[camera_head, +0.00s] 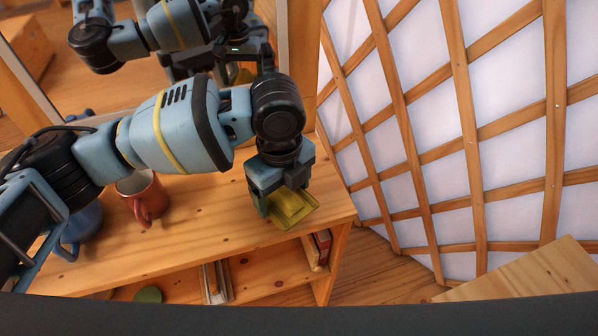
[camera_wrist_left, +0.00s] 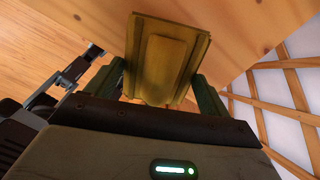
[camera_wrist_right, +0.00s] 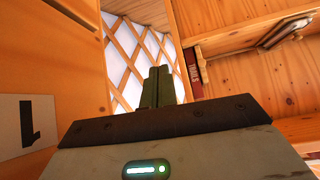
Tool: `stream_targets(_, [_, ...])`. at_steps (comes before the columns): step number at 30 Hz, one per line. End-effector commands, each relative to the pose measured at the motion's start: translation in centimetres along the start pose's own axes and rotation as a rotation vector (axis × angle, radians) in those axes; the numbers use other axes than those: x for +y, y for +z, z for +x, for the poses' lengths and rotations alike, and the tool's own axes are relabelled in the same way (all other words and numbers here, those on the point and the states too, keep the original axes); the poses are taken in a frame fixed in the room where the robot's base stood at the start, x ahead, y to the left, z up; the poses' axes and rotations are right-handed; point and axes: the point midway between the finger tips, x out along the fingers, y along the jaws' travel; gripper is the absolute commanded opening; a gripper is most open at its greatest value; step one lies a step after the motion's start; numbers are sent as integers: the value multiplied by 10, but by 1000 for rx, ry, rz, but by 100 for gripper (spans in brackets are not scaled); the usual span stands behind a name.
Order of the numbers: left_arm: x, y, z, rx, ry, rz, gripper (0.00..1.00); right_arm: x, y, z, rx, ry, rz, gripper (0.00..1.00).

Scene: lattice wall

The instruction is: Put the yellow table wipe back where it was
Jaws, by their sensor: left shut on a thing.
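A red mug (camera_head: 146,197) and a blue mug (camera_head: 82,226) stand left on the top, partly behind my left arm. Books (camera_head: 216,283) and a green round thing (camera_head: 148,294) are below. A mirror behind reflects my arm. A lattice wall (camera_head: 470,130) is at right.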

Motion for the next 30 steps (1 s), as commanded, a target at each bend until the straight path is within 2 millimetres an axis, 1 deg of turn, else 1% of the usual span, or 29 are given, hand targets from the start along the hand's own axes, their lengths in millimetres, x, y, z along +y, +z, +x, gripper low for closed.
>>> stream_targets(1, [-9, 4, 2, 2, 2, -1, 55, -1, 3, 0, -6, -1, 2, 0])
stream_targets(6, [-36, 18, 5, 2, 1, -2, 55, -2, 8, 1, -14, -3, 6, 0])
stream_targets(9, [-50, 26, 7, 1, 2, -2, 55, -3, 10, 1, -18, -4, 9, 0])
stream_targets(13, [-64, 34, 9, 1, 2, 0, 55, -4, 13, 1, -25, -5, 13, 0])
stream_targets(17, [-71, 38, 9, 0, 0, 0, 55, -5, 15, 2, -27, -6, 15, 0])
stream_targets(23, [-72, 39, 9, -1, 0, 1, 55, -5, 14, 2, -25, -6, 15, 0])
stream_targets(26, [-71, 38, 15, -1, 2, 0, 55, -5, 12, 1, -23, -6, 14, 0])
stream_targets(30, [-71, 38, 33, -1, 2, 0, 55, -4, 9, 1, -17, -5, 13, 0])
